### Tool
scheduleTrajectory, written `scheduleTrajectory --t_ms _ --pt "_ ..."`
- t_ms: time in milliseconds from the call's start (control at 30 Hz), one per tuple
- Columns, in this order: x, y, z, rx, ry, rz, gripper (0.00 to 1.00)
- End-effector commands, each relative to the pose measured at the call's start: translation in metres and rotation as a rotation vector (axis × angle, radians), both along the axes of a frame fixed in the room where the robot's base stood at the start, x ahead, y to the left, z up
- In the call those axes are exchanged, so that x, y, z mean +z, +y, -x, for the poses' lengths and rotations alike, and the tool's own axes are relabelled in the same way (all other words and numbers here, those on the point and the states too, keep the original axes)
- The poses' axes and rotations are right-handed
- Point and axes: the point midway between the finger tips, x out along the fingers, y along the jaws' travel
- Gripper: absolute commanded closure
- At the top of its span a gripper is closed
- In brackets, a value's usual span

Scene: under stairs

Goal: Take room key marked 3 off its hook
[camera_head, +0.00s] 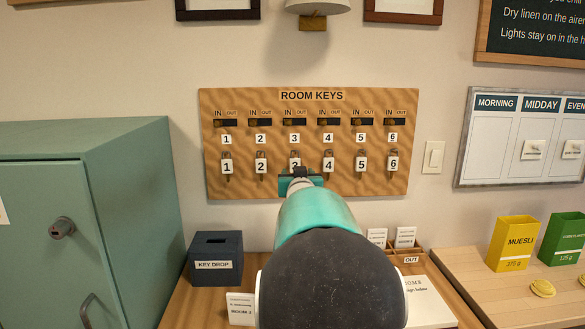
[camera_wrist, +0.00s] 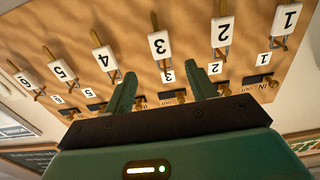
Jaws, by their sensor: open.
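The room key marked 3 (camera_head: 295,162) hangs on its hook on the wooden ROOM KEYS board (camera_head: 385,180). In the head view my gripper and arm hide its lower part. In the wrist view, which is upside down, its white tag (camera_wrist: 160,45) shows clearly, with a brass-coloured shaft. My gripper (camera_wrist: 158,85) is open and empty. Its two green fingers reach toward the board on either side of key 3's column, and the tag appears beyond the fingertips. In the head view my gripper (camera_head: 301,180) is just in front of key 3. Whether it touches is unclear.
Keys 2 (camera_head: 261,165) and 4 (camera_head: 328,162) hang close on either side, with other keys farther out. IN/OUT slots run above the keys. Below stand a KEY DROP box (camera_head: 216,265) and a card tray. A green cabinet (camera_head: 70,200) stands at left.

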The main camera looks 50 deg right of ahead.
Motion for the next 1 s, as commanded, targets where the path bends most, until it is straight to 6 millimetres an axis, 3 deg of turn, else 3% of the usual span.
scheduleTrajectory --t_ms 400,833,1000 --pt "0.0 -0.05 -0.049 0.004 0.0 0.0 0.44" --pt "0.0 -0.059 -0.057 0.004 0.0 0.0 0.44" --pt "0.0 -0.059 -0.057 0.004 0.0 0.0 0.75"
